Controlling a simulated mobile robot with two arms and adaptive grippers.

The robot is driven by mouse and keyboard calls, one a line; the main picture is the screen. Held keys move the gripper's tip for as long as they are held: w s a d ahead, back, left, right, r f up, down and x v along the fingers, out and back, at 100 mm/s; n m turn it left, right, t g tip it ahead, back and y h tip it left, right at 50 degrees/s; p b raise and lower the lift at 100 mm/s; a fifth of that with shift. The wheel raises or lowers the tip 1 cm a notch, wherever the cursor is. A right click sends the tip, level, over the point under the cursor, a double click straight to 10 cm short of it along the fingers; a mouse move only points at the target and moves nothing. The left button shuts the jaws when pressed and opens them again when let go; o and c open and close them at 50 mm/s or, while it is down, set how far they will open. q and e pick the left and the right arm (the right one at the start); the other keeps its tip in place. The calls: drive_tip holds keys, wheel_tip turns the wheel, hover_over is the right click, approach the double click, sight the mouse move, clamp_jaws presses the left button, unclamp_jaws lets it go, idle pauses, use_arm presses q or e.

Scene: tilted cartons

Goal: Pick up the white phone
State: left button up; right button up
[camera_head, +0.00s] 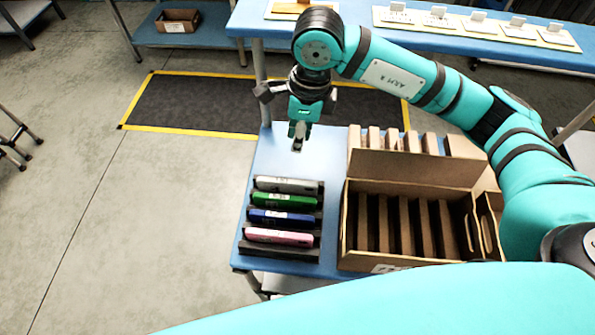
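The white phone (287,185) lies in the top slot of a black rack (308,248) on the blue table, above a green phone (284,200), a blue phone (281,217) and a pink phone (279,237) in the picture. My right gripper (298,143) hangs pointing down, just beyond the white phone in the picture and apart from it. Its fingers are small and seen nearly in line, so I cannot tell whether they are open. No phone shows in it. My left gripper is not in view.
A cardboard carton (349,225) with upright dividers stands right of the rack, with its flap raised. Bare blue tabletop (272,155) lies beyond the rack. A second blue table (270,22) with several small items on stands is at the back. A small brown box (160,25) sits farther left.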

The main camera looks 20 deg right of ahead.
drive_tip(key=p, duration=0.3)
hover_over(287, 180)
drive_tip(key=s+d, duration=0.1)
wheel_tip(287, 180, down, 8)
drive_tip(key=shift+s+r, duration=0.1)
drive_tip(key=f, duration=0.2)
drive_tip(key=shift+w+f, duration=0.2)
drive_tip(key=shift+f, duration=0.2)
drive_tip(key=shift+a+f+p, duration=0.2)
drive_tip(key=shift+f+p, duration=0.45)
drive_tip(key=shift+f, duration=0.15)
drive_tip(key=f, duration=0.1)
drive_tip(key=f+p, duration=0.1)
drive_tip(key=f, duration=0.1)
drive_tip(key=shift+w+a+f+p, duration=0.25)
drive_tip(key=shift+a+f+p, duration=0.05)
drive_tip(key=shift+f, duration=0.45)
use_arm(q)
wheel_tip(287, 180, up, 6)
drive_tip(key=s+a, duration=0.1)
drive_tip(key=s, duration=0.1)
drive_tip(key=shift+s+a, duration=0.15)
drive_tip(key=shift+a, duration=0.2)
use_arm(e)
drive_tip(key=shift+w, duration=0.1)
clamp_jaws()
